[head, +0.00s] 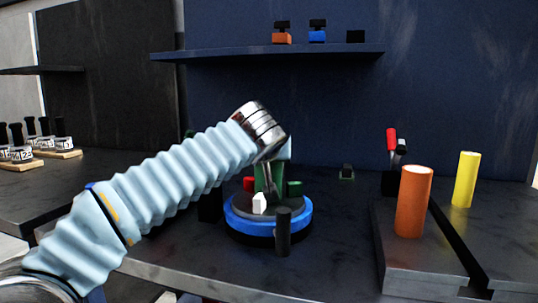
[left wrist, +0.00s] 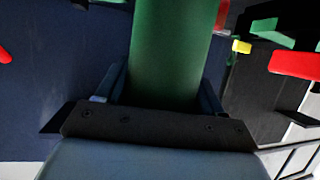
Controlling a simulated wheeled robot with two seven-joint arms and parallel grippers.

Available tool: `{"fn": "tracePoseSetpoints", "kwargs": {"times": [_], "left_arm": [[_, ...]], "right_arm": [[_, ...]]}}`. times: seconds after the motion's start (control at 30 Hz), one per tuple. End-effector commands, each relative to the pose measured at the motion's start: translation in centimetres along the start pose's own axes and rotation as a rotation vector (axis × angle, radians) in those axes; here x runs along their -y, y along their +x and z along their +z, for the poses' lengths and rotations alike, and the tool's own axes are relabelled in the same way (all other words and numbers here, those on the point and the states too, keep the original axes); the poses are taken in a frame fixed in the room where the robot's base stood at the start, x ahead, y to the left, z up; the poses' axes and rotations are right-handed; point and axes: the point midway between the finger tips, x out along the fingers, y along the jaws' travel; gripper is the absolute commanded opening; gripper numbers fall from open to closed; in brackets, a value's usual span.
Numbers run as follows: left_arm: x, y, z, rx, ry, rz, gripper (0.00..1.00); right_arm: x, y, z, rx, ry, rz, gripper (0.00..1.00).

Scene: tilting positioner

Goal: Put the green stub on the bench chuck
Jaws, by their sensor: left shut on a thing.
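The green stub (head: 259,178) stands roughly upright above the middle of the bench chuck. It fills the top centre of the left wrist view (left wrist: 172,50). My left gripper (head: 269,176) comes down from above and is shut on the stub. The bench chuck has a blue ring (head: 240,223) and a dark top, with a red jaw (head: 249,184), a green jaw (head: 294,188) and a white jaw (head: 260,204) around the stub. I cannot tell whether the stub's lower end touches the chuck. My right gripper is not in view.
A black post (head: 283,232) stands at the chuck's front. An orange cylinder (head: 413,202) and a yellow cylinder (head: 466,180) stand on a raised block at right. A shelf (head: 230,54) with small blocks hangs behind. The front bench is clear.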

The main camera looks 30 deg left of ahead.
Motion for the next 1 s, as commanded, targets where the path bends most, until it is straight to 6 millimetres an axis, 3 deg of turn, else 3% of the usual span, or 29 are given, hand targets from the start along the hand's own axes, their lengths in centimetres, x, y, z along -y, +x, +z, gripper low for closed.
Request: {"fn": "tracePoseSetpoints", "kwargs": {"times": [0.1, 0.13, 0.27, 0.67, 1.0], "left_arm": [[0.0, 0.1, 0.3, -0.003, -0.001, 0.001, 0.04], [0.0, 0.1, 0.3, 0.0, 0.0, 0.0, 0.72], [0.0, 0.1, 0.2, 0.001, 0.0, 0.0, 0.92], [0.0, -0.5, -0.1, -0.001, 0.0, 0.001, 0.93], [0.0, -7.9, 0.0, -0.002, -0.001, 0.003, 0.93]], "right_arm": [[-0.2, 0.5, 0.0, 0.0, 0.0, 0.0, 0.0], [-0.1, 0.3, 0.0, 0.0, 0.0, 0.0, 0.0], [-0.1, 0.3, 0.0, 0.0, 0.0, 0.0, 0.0], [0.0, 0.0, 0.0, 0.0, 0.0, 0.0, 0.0], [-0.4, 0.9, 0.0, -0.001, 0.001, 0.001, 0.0]]}}
